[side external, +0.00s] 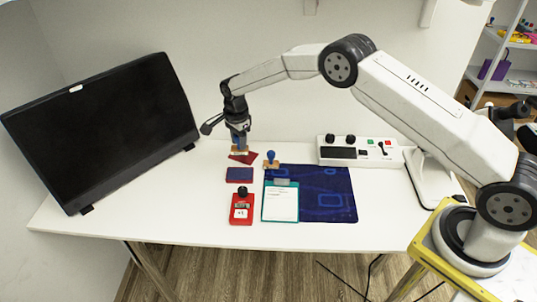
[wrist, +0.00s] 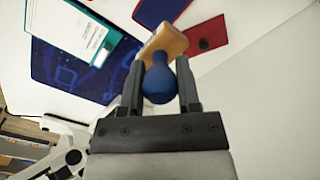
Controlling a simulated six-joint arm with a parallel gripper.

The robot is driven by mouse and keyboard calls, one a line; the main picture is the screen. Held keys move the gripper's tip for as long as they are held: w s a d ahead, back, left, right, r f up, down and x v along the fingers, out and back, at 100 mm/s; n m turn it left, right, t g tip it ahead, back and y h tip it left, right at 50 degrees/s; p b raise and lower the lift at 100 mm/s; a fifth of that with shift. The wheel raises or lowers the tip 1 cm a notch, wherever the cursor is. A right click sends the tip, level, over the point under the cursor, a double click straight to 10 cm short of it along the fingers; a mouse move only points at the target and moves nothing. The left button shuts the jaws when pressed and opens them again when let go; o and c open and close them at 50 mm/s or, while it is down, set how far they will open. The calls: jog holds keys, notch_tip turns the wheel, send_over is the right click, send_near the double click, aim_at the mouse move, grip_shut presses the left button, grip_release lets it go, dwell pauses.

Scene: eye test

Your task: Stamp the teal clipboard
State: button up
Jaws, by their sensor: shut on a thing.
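The teal clipboard (side external: 267,203) lies on the table with a white sheet under its clip, partly over the dark blue mat; it also shows at the upper left of the wrist view (wrist: 119,48). My gripper (side external: 239,142) is left of and behind the clipboard. In the wrist view my gripper (wrist: 161,84) is shut on the blue handle of a stamp (wrist: 158,82) with a wooden block. The block appears above the table near a dark red flat piece (side external: 247,159). A blue ink pad with a red rim (side external: 239,174) lies in front of it.
A second blue-handled stamp (side external: 271,159) stands at the mat's (side external: 335,205) back left corner. A red item with a black knob (side external: 242,210) lies left of the clipboard. A control box (side external: 360,151) stands behind, a large black monitor (side external: 105,130) at left.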

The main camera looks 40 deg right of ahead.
jog(key=shift+w+a, duration=0.2)
jog(key=shift+a, duration=0.1)
jog(key=shift+f, duration=0.25)
jog(key=shift+f, duration=3.8)
jog(key=shift+f, duration=0.55)
jog(key=shift+r, duration=3.55)
jog(key=shift+s, duration=0.15)
jog(key=s, duration=1.8)
jog(key=shift+s+d+f, duration=0.15)
jog(key=shift+s+d, duration=0.05)
jog(key=shift+d, duration=0.2)
